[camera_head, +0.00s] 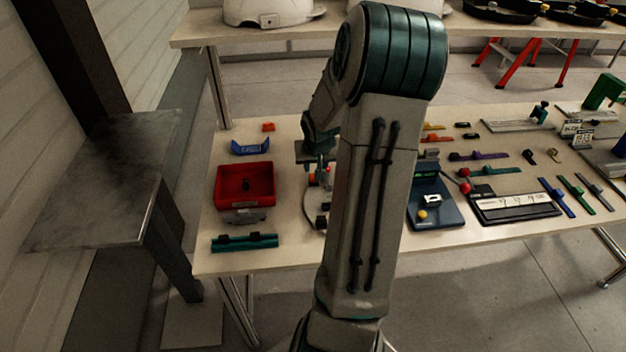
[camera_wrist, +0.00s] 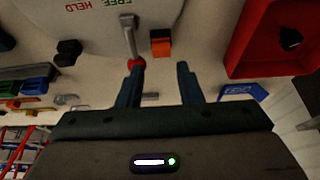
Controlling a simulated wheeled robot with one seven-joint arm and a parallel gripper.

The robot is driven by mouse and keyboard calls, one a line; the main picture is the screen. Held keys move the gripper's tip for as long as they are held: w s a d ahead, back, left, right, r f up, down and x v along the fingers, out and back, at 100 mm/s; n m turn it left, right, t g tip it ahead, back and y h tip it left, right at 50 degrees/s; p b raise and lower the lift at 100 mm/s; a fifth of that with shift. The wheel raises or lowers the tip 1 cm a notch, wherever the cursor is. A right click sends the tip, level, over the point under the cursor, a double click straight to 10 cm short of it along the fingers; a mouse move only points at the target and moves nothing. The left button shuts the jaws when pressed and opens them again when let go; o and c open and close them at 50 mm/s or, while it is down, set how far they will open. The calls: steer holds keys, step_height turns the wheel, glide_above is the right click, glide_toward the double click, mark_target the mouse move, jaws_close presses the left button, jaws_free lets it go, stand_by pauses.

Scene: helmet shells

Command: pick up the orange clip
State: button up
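In the wrist view, a small orange block with a black part (camera_wrist: 161,43), which looks like the orange clip, lies at the edge of a pale round plate (camera_wrist: 105,25) marked "FREE" and "HELD". My gripper (camera_wrist: 158,78) is open, its two dark fingers apart with nothing held between them. The block lies beyond the fingertips, a little above the gap in the picture. In the head view my gripper (camera_head: 318,168) is over the table right of the red tray, partly hidden by my arm.
A red tray (camera_head: 245,201) stands close by, also in the wrist view (camera_wrist: 246,38). A metal lever with a red ball (camera_wrist: 138,62) is beside the left finger. Several tools crowd the table's right.

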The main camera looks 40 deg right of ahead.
steer(key=x, duration=0.5)
steer(key=shift+a+f+b, duration=0.2)
steer(key=shift+a+b, duration=0.05)
steer(key=shift+b, duration=0.05)
jaws_close()
steer(key=shift+r, duration=0.1)
